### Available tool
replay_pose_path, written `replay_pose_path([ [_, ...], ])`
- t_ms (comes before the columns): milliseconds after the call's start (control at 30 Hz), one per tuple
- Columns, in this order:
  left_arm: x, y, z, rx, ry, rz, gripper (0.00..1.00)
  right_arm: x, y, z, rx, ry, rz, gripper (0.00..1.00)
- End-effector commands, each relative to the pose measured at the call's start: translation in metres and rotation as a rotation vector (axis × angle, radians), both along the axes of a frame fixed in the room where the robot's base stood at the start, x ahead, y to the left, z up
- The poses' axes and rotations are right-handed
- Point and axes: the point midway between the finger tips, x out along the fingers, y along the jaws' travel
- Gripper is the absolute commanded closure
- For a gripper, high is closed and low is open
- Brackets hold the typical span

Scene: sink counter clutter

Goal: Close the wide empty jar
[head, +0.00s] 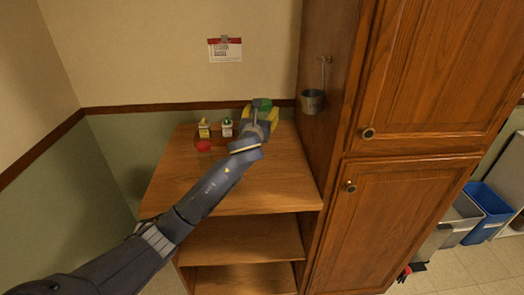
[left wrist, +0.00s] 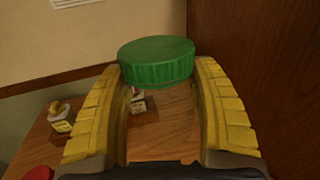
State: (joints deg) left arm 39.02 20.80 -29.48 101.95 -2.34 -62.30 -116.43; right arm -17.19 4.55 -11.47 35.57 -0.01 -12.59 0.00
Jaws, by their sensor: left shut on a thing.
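My left gripper (head: 262,112) is at the back right of the wooden counter top, its yellow fingers shut on a green lid (head: 262,104). In the left wrist view the round green lid (left wrist: 157,61) sits between the fingertips, above the wood. Two small light containers stand to the left: one with a yellowish top (head: 204,129) and one with a green patch on top (head: 227,127). The left wrist view shows the yellowish-topped one (left wrist: 61,117) clear of the fingers, and the other (left wrist: 137,102) partly hidden behind a finger. I cannot tell which is the wide empty jar.
A red round lid (head: 204,146) lies on the counter in front of the containers. A tall wooden cabinet (head: 400,120) closes the counter's right side, with a metal cup (head: 312,100) hanging on it. The front of the counter top (head: 270,192) is clear.

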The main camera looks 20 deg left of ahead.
Motion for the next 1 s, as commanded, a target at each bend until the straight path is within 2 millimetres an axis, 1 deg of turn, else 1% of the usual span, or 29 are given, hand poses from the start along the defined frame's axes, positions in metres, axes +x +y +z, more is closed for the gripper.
replay_pose_path([
  [33,0.000,0.000,-0.014,0.000,0.004,0.001,1.00,-0.001,0.000,0.000,0.000,0.001,0.000,0.22],
  [200,0.000,0.001,-0.051,0.000,0.003,0.001,1.00,-0.001,0.000,0.000,0.000,0.001,0.000,0.22],
  [300,0.000,0.000,-0.070,-0.001,0.003,0.000,1.00,-0.001,0.000,0.000,-0.001,0.002,0.000,0.22],
  [433,0.000,0.001,-0.088,-0.001,0.001,0.001,1.00,-0.001,-0.001,0.000,-0.001,0.002,0.000,0.22],
  [633,0.000,0.000,-0.100,-0.001,-0.002,0.001,1.00,-0.001,-0.001,0.000,-0.001,0.002,0.000,0.22],
  [1000,0.000,0.000,-0.103,-0.001,-0.002,0.000,1.00,-0.001,-0.001,0.000,-0.002,0.002,0.000,0.22],
])
